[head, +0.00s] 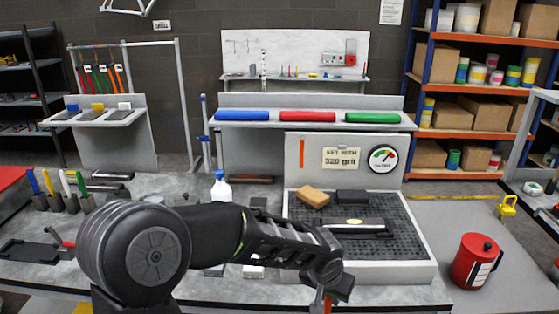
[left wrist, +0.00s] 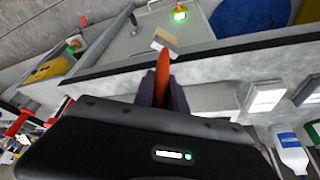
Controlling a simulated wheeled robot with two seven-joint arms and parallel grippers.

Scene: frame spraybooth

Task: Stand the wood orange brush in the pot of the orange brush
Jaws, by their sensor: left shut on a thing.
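My left gripper (head: 326,294) is at the lower middle of the head view, low in front of the grey tray. In the left wrist view its dark fingers (left wrist: 163,88) are shut on an orange handle (left wrist: 163,62). A pale wood-coloured block-like end (left wrist: 165,38) shows beyond the fingertips; I take this for the wood orange brush. In the head view only a small orange piece shows at the fingers. Several dark pots (head: 72,204) with coloured handles stand at the left of the bench. I cannot tell which is the orange brush's pot. My right gripper is out of view.
A white bottle (head: 221,188) stands behind my left arm. The tray (head: 420,268) holds a tan block (head: 313,197) and dark blocks. A red canister (head: 475,262) stands at the right. A dark clamp-like tool (head: 35,250) lies in front of the pots.

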